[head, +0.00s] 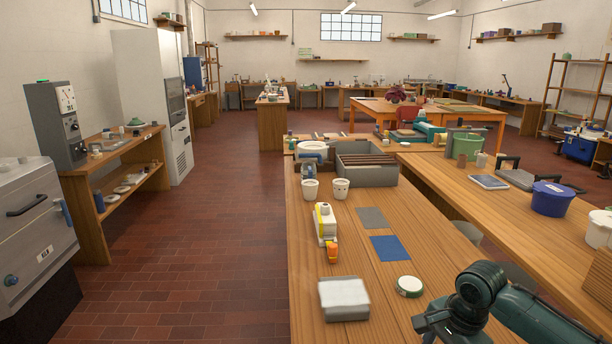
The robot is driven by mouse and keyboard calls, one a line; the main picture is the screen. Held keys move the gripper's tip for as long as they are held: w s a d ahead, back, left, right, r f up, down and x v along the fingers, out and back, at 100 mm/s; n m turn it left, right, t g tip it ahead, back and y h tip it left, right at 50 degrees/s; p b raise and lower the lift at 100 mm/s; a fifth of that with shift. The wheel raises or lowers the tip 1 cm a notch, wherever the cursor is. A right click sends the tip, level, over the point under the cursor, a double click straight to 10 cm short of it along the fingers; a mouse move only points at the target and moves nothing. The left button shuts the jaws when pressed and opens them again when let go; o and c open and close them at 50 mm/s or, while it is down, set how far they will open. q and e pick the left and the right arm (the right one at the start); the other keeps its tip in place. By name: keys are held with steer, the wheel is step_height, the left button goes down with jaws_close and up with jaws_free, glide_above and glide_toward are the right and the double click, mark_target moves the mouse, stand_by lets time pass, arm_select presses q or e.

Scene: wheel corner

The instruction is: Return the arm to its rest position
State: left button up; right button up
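My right arm, teal and dark grey, comes in from the lower right corner, low over the near right part of the wooden bench (385,300). Its dark gripper (432,328) is at the bottom edge of the head view, to the right of and below a small round white-topped tin (409,286). The fingers are small, dark and partly cut off, so I cannot tell if they are open or shut. I see nothing clearly held in them. My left arm and gripper are not in view.
The bench bears a white block (343,298), an orange-capped bottle (332,253), a blue square (390,248), a grey square (370,218), two white cups (341,189) and a grey divided box (366,172). A blue lidded tub (552,198) stands on the right bench.

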steer(key=s+a+f+n+t+y, duration=0.4)
steer(key=s+a+f+n, duration=0.35)
steer(key=a+f, duration=0.45)
steer(key=s+d+n+t+h+p, duration=0.1)
steer(key=s+n+t, duration=0.4)
steer(key=s+n, duration=0.3)
steer(key=s, duration=0.4)
steer(key=shift+s+n+t+h, duration=0.15)
steer(key=shift+n+t+h, duration=0.15)
steer(key=shift+n+h, duration=0.1)
